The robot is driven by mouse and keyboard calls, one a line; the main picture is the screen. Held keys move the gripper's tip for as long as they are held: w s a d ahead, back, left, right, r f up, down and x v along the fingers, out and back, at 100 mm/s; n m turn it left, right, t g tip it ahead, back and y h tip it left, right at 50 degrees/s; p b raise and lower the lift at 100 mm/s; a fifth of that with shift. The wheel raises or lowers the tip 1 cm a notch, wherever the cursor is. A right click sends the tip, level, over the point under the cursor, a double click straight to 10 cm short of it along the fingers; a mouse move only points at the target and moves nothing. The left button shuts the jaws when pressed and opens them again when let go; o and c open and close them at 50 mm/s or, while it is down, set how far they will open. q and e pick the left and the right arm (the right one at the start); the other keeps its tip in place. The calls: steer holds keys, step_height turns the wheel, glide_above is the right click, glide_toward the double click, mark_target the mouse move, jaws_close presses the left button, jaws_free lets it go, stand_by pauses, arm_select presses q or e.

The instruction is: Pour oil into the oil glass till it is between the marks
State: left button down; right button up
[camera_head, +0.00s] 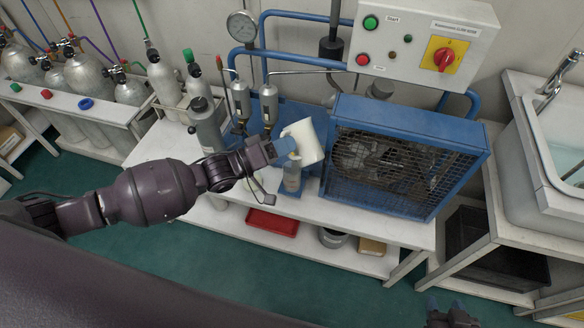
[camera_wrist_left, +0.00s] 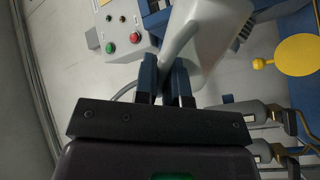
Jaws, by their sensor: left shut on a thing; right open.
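My left gripper (camera_head: 284,147) is shut on a white oil jug (camera_head: 305,142) and holds it tilted above the bench, just left of the blue compressor (camera_head: 405,155). In the left wrist view the fingers (camera_wrist_left: 165,85) close on the handle of the jug (camera_wrist_left: 215,35). A greyish upright cylinder (camera_head: 291,178), possibly the oil glass, stands below the jug, partly hidden by it. Its marks and any oil level are too small to tell. I cannot see whether oil flows. My right gripper (camera_head: 452,314) is open and empty at the bottom right.
Filter cylinders (camera_head: 269,103) and a pressure gauge (camera_head: 242,26) stand behind the arm. The control box (camera_head: 425,40) is above the compressor. A red tray (camera_head: 272,222) lies on the lower shelf. A yellow disc (camera_wrist_left: 300,55) shows in the left wrist view. A sink (camera_head: 540,150) is at right.

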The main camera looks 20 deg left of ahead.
arm_select(q)
steer(key=shift+w+a+r+n, duration=0.2)
steer(key=shift+r+n, duration=0.3)
steer(key=shift+n, duration=0.2)
stand_by(0.3)
steer(key=shift+s+d+h, duration=0.3)
steer(key=shift+s+d, duration=0.05)
stand_by(0.8)
stand_by(0.6)
steer(key=shift+d+n, duration=0.1)
steer(key=shift+n, duration=0.3)
steer(key=shift+w, duration=0.1)
stand_by(0.7)
steer(key=shift+f+n, duration=0.15)
steer(key=shift+n, duration=0.15)
stand_by(0.5)
steer(key=shift+d, duration=0.15)
stand_by(0.5)
steer(key=shift+w+n+b, duration=0.1)
steer(key=shift+n+b, duration=0.2)
stand_by(0.4)
